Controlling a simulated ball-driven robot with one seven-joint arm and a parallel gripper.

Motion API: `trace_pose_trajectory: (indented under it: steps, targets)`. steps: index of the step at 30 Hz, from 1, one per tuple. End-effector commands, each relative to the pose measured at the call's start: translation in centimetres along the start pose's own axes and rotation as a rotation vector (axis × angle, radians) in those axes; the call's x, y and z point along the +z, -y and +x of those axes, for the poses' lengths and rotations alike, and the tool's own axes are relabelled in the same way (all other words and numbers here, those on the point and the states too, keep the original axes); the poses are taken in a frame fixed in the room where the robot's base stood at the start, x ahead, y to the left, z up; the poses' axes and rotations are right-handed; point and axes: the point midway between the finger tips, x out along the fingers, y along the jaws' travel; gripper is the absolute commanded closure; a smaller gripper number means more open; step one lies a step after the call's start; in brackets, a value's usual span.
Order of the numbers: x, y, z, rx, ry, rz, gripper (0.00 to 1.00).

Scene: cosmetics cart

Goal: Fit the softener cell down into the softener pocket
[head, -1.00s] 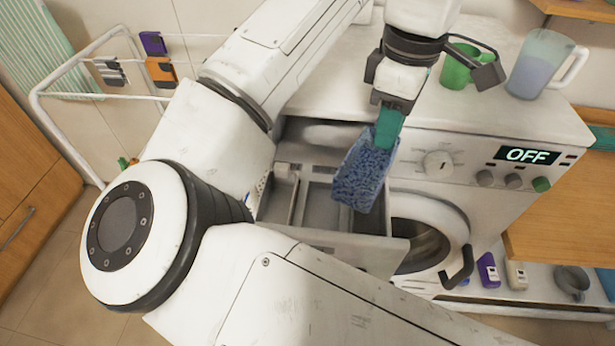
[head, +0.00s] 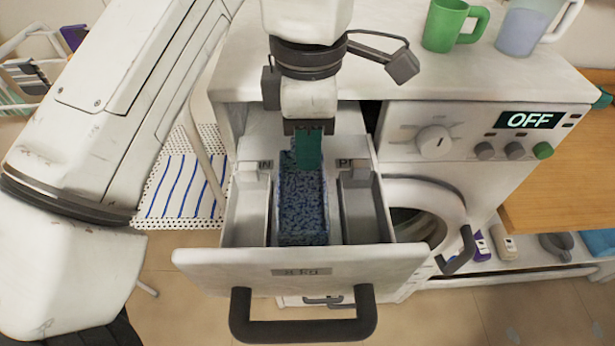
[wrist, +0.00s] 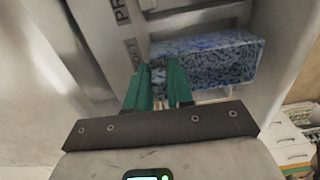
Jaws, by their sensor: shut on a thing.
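The softener cell, a blue mottled block (head: 302,212), is in line with the middle compartment of the open washer drawer (head: 210,262). It also shows in the wrist view (wrist: 215,62), long and roughly level there. My gripper (head: 309,163), with teal fingers, is shut on the cell's back end from above; its fingers also show in the wrist view (wrist: 160,68). The cell hides the middle compartment's floor, so I cannot tell how deep it sits.
Left and right compartments (head: 365,215) look empty. Thin dividers flank the cell. The drawer front has a dark handle (head: 303,318). On the washer top stand a green mug (head: 445,25) and a clear jug (head: 530,25). The washer panel reads OFF (head: 530,120).

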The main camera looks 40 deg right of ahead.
Motion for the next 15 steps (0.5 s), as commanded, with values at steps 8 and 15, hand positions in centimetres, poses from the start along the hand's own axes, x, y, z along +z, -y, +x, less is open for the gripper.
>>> trace_pose_trajectory:
  steps: [8,15]
  targets:
    - [0.0,0.0,1.8,-0.001,-0.001,-0.001,1.0]
    - [-0.1,0.0,4.3,-0.001,-0.002,-0.002,1.0]
